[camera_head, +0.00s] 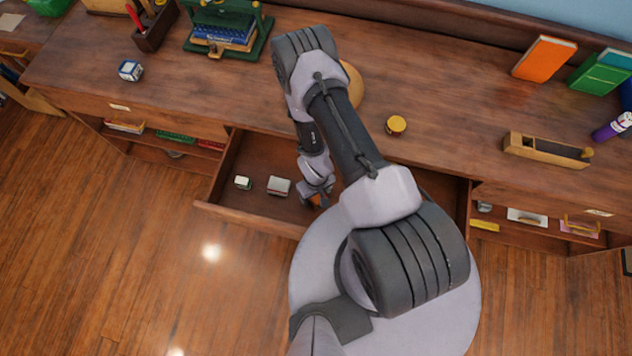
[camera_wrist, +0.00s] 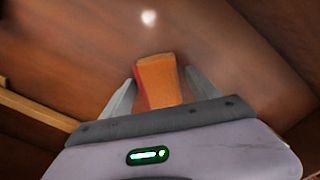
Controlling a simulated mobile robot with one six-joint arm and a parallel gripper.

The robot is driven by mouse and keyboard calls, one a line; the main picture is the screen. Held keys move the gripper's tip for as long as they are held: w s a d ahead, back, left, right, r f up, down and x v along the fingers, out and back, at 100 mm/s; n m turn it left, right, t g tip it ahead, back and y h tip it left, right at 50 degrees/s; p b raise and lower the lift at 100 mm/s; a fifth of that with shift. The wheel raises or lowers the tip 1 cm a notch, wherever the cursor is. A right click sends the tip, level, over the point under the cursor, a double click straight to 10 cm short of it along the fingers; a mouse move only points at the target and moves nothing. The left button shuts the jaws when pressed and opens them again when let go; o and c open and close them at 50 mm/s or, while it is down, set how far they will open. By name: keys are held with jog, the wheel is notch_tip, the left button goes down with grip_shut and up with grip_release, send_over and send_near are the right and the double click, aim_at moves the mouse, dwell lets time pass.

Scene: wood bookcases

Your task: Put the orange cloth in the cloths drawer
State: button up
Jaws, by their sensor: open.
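The orange cloth (camera_wrist: 158,80) shows in the wrist view as a small folded orange piece with a darker red-orange side. It lies between the two fingers of my gripper (camera_wrist: 160,84), which is open, with a finger on either side. In the head view my gripper (camera_head: 317,196) is down inside the open drawer (camera_head: 262,156), with a bit of orange at its tips. Whether the cloth rests on the drawer floor is hard to tell. My arm hides the drawer's right part. No label naming the drawer is readable.
A small white and green box (camera_head: 243,182) and a grey and red box (camera_head: 278,186) lie in the drawer, left of my gripper. On the desktop above are a yellow round lid (camera_head: 396,124), a wooden plane (camera_head: 547,150) and an orange book (camera_head: 543,58).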

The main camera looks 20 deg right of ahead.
jog(key=w+r+m+t+p, duration=0.1)
jog(key=w+r, duration=0.2)
jog(key=r, duration=1)
jog(key=w+r+m+t+p, duration=0.1)
jog(key=w+r, duration=0.2)
jog(key=r, duration=1.1)
jog(key=w+r+m+t+p, duration=0.1)
jog(key=w+r, duration=0.2)
jog(key=r, duration=1)
jog(key=s+a+r+m+t+y, duration=0.1)
jog(key=s+a+r, duration=0.1)
jog(key=s+r, duration=0.6)
jog(key=s+a+r+m+t+y, duration=0.1)
jog(key=s+r, duration=0.6)
jog(key=r, duration=0.7)
jog(key=shift+s+a+r+m+t, duration=0.2)
jog(key=shift+s+a+m+t, duration=0.2)
jog(key=shift+a+m, duration=0.15)
